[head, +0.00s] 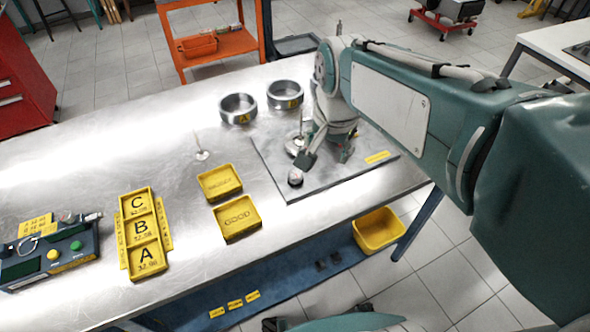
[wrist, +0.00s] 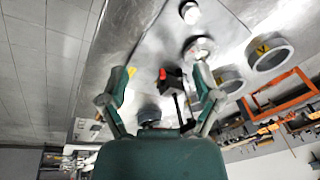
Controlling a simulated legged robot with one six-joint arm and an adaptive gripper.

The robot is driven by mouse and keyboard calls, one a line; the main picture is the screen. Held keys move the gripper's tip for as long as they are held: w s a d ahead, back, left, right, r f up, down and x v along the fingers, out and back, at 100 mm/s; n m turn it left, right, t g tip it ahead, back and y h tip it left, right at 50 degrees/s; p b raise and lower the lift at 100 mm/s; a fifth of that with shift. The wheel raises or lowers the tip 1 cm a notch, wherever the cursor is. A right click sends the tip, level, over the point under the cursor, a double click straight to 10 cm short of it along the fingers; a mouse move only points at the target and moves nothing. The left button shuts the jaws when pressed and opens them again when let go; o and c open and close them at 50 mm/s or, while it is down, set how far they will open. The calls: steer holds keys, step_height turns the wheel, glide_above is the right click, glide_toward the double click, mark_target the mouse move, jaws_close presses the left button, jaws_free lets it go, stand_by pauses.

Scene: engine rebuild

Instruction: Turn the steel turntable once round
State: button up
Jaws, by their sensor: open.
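The round steel piece that looks like the turntable (head: 296,147) sits on a dark grey plate (head: 285,190) on the bench. It has a thin upright post, and my gripper partly hides its right side. In the wrist view it shows as a pale disc (wrist: 199,47) beyond the right finger. My gripper (head: 326,159) is open, pointing down over the plate. In the wrist view its fingers (wrist: 163,80) are spread with no part clamped between them. I cannot tell whether a finger touches anything.
Two steel rings (head: 238,109) (head: 285,95) stand behind the plate. A small round stand with a rod (head: 202,155) is to its left. Yellow trays (head: 237,217) (head: 219,182) lie left of the plate. A control box (head: 50,253) is far left.

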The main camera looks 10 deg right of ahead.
mark_target(295, 173)
steer(key=w+a+f+m+g, duration=0.2)
steer(key=w+a+f+m, duration=0.3)
steer(key=w, duration=0.3)
steer(key=f, duration=1.1)
steer(key=shift+w+d, duration=0.1)
steer(key=shift+d, duration=0.15)
steer(key=shift+c, duration=0.2)
steer(key=shift+r, duration=0.1)
jaws_close()
